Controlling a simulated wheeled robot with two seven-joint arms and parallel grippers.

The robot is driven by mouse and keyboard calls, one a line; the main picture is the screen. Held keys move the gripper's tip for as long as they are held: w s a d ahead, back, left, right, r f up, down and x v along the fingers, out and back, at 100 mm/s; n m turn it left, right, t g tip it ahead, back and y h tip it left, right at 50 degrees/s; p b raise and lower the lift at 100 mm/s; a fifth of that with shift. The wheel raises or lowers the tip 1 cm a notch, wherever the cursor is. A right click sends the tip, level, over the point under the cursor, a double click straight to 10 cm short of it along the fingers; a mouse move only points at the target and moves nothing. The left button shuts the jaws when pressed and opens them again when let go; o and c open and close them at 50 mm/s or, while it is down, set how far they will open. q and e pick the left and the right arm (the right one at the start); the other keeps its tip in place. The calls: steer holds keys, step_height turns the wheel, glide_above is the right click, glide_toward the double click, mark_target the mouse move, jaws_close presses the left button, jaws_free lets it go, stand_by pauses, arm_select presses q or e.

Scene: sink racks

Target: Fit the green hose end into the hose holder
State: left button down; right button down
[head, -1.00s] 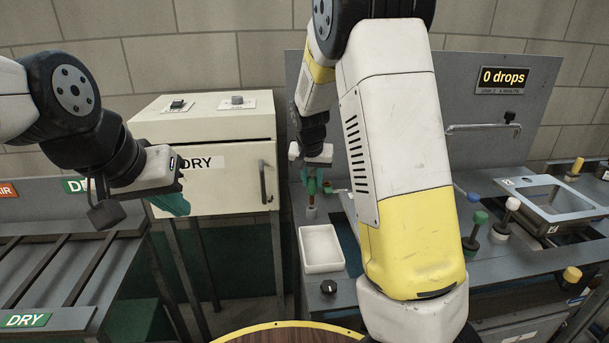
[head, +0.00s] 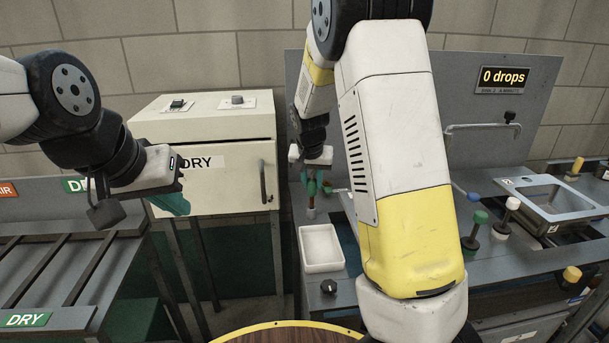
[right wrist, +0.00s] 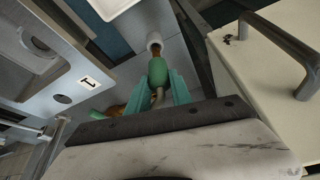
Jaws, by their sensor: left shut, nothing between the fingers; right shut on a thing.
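My right gripper (right wrist: 160,92) is shut on the green hose end (right wrist: 157,72), which sits between its teal fingers in the right wrist view. The hose end's brownish tip points at a small pale cylinder, which looks like the hose holder (right wrist: 154,40). The tip meets or overlaps its opening; I cannot tell how deep it is. In the head view the right gripper (head: 312,182) hangs fingers-down just above the holder (head: 310,213), at the counter's left side. My left gripper (head: 174,204) is shut and empty in front of the white DRY cabinet.
A white tray (head: 320,248) lies just in front of the holder. A green-and-brown fitting (right wrist: 100,112) is beside the right gripper. The DRY cabinet (head: 215,150) stands close on the left. A black knob (head: 328,287) and a metal sink (head: 552,196) are on the counter.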

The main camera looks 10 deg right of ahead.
mark_target(312, 190)
steer(key=shift+f, duration=1.9)
steer(key=c, duration=1.1)
jaws_free()
steer(key=shift+r, duration=0.1)
steer(key=v, duration=0.7)
steer(key=shift+s+r, duration=0.15)
steer(key=shift+r, duration=0.1)
